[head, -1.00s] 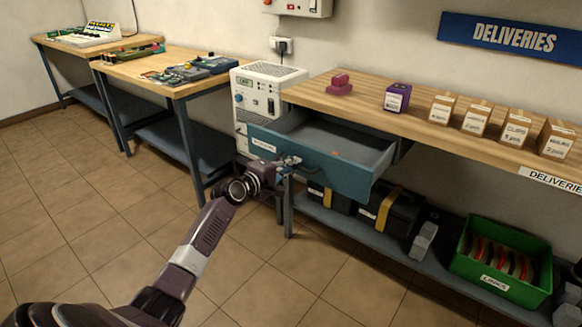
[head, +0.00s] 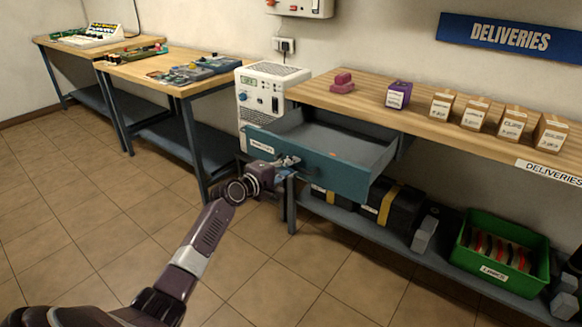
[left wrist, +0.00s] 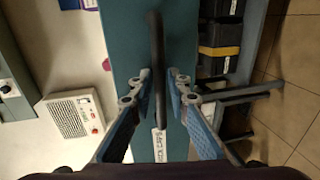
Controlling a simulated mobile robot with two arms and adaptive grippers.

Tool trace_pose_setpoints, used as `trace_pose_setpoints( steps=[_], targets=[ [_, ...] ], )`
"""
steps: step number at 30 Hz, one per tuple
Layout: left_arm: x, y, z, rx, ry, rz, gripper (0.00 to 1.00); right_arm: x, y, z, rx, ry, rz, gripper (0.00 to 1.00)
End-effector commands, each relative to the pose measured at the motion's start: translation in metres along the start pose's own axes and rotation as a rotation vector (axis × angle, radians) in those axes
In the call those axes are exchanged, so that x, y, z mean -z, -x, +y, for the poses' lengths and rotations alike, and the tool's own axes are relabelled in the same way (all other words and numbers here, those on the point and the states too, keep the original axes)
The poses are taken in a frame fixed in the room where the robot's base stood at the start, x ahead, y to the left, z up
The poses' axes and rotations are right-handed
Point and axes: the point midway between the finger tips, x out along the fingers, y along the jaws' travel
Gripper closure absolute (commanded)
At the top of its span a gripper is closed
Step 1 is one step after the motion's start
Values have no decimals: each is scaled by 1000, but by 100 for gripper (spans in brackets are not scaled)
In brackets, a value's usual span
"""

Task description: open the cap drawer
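The cap drawer (head: 340,174) is a blue-teal drawer under the right-hand wooden bench. It is pulled far out, and its grey inside shows in the head view. A small white label (head: 262,147) is on its front. My left gripper (head: 285,163) is at the handle side of the drawer front. In the left wrist view, the two fingers (left wrist: 159,85) lie close on either side of the dark bar handle (left wrist: 157,45), with the teal drawer front (left wrist: 125,35) behind. My right gripper is not in view.
A white cabinet (head: 272,92) stands left of the drawer. Black cases (head: 398,213) and a green bin (head: 460,248) sit on the lower shelf. Small boxes (head: 474,112) and a purple box (head: 398,94) stand on the bench (head: 370,106). The tiled floor in front is clear.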

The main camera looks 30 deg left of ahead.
Motion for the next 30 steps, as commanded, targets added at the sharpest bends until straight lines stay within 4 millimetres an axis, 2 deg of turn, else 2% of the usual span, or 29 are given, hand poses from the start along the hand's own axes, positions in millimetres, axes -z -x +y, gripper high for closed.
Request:
trace_pose_setpoints(
  steps=[7, 11, 24, 30],
  targets=[
    [0, 2, 0, 0, 0, 1, 84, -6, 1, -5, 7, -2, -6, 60],
    [0, 12, -1, 0, -1, 1, 84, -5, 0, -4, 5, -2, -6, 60],
    [0, 90, -1, 1, -2, 0, 84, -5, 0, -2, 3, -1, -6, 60],
    [0, 113, -1, 1, 0, 0, 84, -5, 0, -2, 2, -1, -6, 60]
  ],
)
